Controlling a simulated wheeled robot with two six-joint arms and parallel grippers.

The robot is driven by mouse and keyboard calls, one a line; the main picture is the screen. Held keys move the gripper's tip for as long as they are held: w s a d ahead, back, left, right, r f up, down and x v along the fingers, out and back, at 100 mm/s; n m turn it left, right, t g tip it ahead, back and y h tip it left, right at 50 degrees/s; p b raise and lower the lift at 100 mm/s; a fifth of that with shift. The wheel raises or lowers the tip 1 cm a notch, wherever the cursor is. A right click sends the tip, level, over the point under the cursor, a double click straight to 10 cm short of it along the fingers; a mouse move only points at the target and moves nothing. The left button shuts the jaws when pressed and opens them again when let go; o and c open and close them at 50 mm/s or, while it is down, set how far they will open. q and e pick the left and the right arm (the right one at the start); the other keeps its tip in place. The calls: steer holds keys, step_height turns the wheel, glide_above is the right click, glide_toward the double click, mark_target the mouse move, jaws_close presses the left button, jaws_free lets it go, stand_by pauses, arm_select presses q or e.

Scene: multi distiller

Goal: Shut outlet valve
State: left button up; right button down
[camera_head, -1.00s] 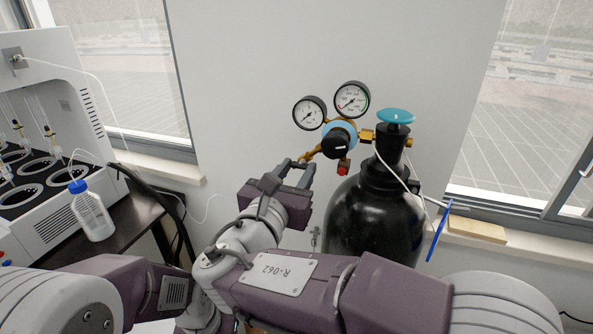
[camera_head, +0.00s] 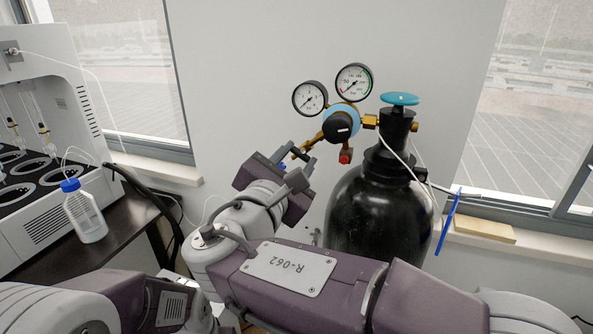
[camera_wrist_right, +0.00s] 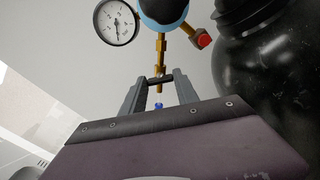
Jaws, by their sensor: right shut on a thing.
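The outlet valve (camera_wrist_right: 158,80) is a small dark piece on the brass outlet stem below the regulator. My right gripper (camera_head: 297,159) is at the lower left end of this brass stem. In the right wrist view, the gripper (camera_wrist_right: 160,84) has a grey finger on each side of the valve and is shut on it. The fingers partly cover the valve, so its exact turn is hard to tell. A blue tip (camera_wrist_right: 158,106) shows between the fingers. The regulator (camera_head: 341,123) has a dark knob and two round gauges. My left gripper is out of view.
A black gas cylinder (camera_head: 375,215) with a teal handwheel (camera_head: 400,99) stands close to the right of my right gripper. A white distiller (camera_head: 60,130) and a bottle with a blue cap (camera_head: 84,215) are at the left. The wall behind is clear.

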steer(key=shift+f+m+b, duration=0.1)
steer(key=shift+m+b, duration=1)
steer(key=shift+m, duration=0.4)
steer(key=c, duration=0.9)
jaws_free()
